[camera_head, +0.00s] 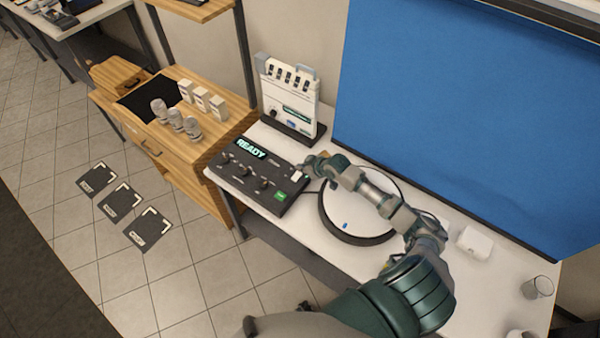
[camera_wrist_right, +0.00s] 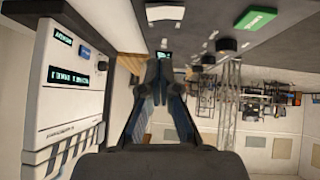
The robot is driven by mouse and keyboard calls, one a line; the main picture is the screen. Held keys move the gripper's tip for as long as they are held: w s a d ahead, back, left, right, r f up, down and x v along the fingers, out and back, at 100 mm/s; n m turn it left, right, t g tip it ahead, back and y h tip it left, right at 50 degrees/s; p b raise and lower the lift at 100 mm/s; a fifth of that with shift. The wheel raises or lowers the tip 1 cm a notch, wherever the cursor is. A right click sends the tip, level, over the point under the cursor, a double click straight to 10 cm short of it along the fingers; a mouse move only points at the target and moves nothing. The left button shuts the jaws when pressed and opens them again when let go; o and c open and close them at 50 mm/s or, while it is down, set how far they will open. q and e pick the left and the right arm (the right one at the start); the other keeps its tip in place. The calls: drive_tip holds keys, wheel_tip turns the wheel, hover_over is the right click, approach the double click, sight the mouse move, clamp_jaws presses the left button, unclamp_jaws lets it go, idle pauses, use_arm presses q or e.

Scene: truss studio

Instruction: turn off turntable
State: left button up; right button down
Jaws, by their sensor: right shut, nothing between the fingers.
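The turntable (camera_head: 337,208) is a round white disc with a dark rim on the white table, partly hidden under my right arm. Left of it lies a dark control box (camera_head: 236,176) with a lit READY display, several knobs, a green button (camera_head: 280,196) and a small white switch (camera_head: 297,174) near its right corner. My right gripper (camera_head: 306,166) is shut and empty, close to that switch; contact cannot be told. In the right wrist view, the shut fingertips (camera_wrist_right: 160,62) point toward the box, with the white switch (camera_wrist_right: 165,13) above them. My left gripper is not in view.
An upright white panel (camera_head: 288,100) with switches stands behind the box, close to my right gripper. A blue screen (camera_head: 460,110) rises behind the table. A white case (camera_head: 474,243) and a glass (camera_head: 537,287) stand at right. A wooden cabinet (camera_head: 190,150) is at left.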

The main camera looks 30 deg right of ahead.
sight(297, 172)
drive_tip(key=f, duration=0.1)
drive_tip(key=w+f, duration=0.1)
drive_tip(key=f, duration=0.3)
drive_tip(key=shift+w+d, duration=0.2)
drive_tip(key=shift+w, duration=0.15)
drive_tip(key=shift+d+f, duration=0.15)
drive_tip(key=shift+f, duration=0.1)
drive_tip(key=shift+d+f, duration=0.15)
drive_tip(key=shift+s+a+r+p, duration=0.1)
drive_tip(key=shift+a+r+p, duration=0.1)
drive_tip(key=shift+a+p, duration=0.3)
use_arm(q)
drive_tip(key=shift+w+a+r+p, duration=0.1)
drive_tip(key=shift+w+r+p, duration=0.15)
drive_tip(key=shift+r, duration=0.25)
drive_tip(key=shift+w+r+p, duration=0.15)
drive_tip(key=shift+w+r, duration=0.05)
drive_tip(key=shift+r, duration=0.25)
use_arm(e)
drive_tip(key=shift+s+a+r, duration=0.15)
drive_tip(key=shift+s+a, duration=0.05)
drive_tip(key=shift+a, duration=0.4)
drive_tip(key=shift+d, duration=0.25)
